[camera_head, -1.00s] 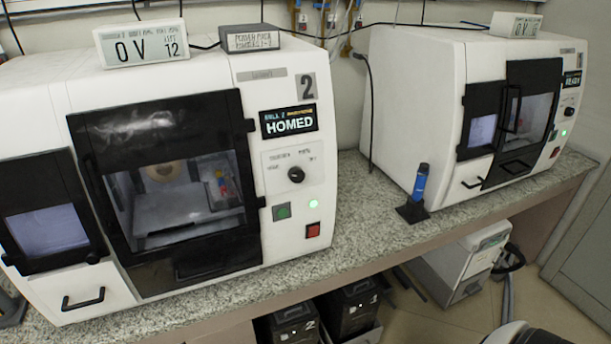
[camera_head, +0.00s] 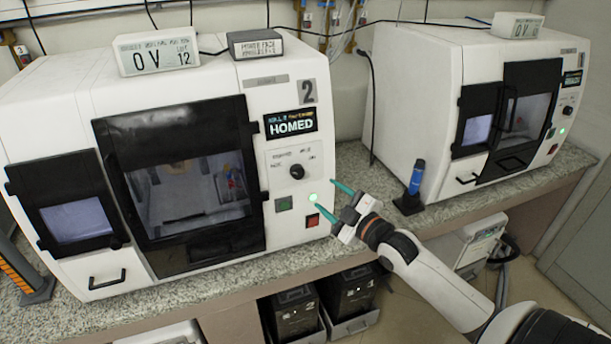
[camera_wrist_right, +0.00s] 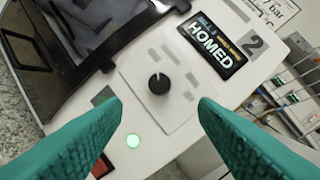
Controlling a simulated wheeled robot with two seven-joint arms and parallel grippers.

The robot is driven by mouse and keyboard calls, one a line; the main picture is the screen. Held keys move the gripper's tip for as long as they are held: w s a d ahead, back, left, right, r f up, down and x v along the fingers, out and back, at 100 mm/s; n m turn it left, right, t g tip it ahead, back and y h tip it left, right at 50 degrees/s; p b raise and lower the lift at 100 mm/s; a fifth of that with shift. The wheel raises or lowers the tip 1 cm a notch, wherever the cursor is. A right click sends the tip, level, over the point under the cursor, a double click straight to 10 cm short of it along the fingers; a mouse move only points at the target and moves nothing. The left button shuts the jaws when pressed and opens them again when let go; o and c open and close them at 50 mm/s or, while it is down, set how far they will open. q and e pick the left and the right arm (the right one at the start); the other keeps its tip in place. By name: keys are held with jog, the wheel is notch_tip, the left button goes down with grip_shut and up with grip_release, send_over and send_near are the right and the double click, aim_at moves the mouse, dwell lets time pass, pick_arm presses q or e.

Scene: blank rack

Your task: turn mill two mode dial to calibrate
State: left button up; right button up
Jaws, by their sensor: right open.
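Mill two (camera_head: 290,82) is the white machine at the left, marked 2, with a screen (camera_head: 291,123) reading HOMED. Its mode dial (camera_head: 297,171) is a small black knob on a pale panel below the screen. The dial also shows in the right wrist view (camera_wrist_right: 159,83), framed between the fingers and apart from them. Its labels are too blurred to read. My right gripper (camera_head: 329,199) is open and empty, with teal fingers, in front of the panel, below and right of the dial. In the wrist view the fingers (camera_wrist_right: 160,118) are spread wide. My left gripper is not in view.
Below the dial are a green button (camera_head: 284,204), a lit green lamp (camera_head: 313,197) and a red button (camera_head: 312,221). A second mill (camera_head: 420,100) stands at the right. A blue tool in a black stand (camera_head: 416,178) is on the counter between them.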

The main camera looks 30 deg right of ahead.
aim_at(300, 174)
jog(key=w, duration=0.3)
jog(key=w+p, duration=0.1)
jog(key=w, duration=0.2)
jog(key=w+p, duration=0.1)
jog(key=w, duration=0.3)
jog(key=shift+a, duration=0.35)
jog(key=c, duration=1)
